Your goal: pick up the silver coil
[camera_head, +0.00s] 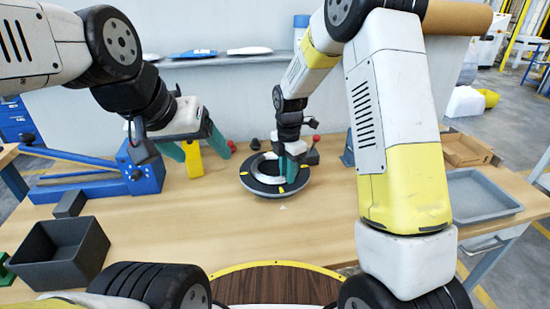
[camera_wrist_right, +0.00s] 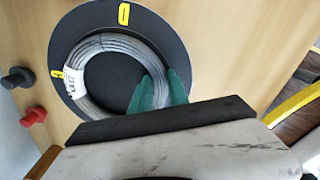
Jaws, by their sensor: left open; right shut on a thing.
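The silver coil (camera_wrist_right: 98,47) lies on a round dark turntable (camera_wrist_right: 104,18) with yellow marks and has a white label at its left in the right wrist view. In the head view the coil (camera_head: 262,178) sits on the same turntable (camera_head: 246,186) at the table's middle. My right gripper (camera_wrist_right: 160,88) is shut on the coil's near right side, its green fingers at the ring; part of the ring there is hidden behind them. My left gripper (camera_head: 207,158) is open and empty, above the table to the left of the turntable.
A dark bin (camera_head: 60,260) is at the front left. A grey tray (camera_head: 482,195) and a cardboard box (camera_head: 465,150) are at the right. Black and red knobs (camera_wrist_right: 33,116) stand near the turntable.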

